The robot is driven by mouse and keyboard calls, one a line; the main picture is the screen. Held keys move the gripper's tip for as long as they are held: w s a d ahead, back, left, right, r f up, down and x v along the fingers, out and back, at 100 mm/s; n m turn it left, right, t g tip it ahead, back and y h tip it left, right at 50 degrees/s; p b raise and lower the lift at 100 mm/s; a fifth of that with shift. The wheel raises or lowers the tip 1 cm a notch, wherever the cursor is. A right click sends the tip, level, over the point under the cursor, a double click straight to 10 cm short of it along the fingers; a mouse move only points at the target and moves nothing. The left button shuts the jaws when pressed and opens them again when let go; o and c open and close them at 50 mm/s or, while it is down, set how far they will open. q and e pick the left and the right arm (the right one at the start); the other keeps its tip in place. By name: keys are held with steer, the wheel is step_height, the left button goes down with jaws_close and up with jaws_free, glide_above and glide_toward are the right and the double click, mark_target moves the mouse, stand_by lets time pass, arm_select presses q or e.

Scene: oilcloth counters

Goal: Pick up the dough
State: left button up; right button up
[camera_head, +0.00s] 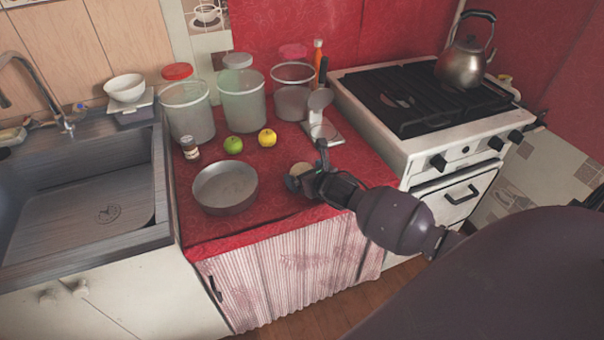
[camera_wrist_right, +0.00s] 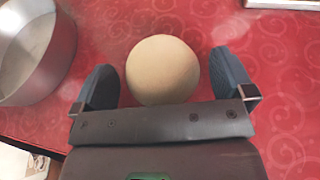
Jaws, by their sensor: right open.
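The dough (camera_wrist_right: 162,70) is a pale beige ball on the red oilcloth. In the right wrist view it lies between the two spread fingers of my right gripper (camera_wrist_right: 164,85), with a gap on each side. In the head view the dough (camera_head: 299,170) shows as a small tan patch, partly hidden by my right gripper (camera_head: 308,176), which reaches in from the right at counter level. The right gripper is open and holds nothing. My left gripper is not in either view.
A grey metal pan (camera_head: 226,188) stands left of the dough. A green apple (camera_head: 233,145), a yellow apple (camera_head: 267,138) and a small jar (camera_head: 190,149) sit behind it. The stove (camera_head: 430,110) is right, the sink (camera_head: 85,205) left.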

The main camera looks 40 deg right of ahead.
steer(key=c, duration=0.9)
steer(key=shift+r, duration=0.1)
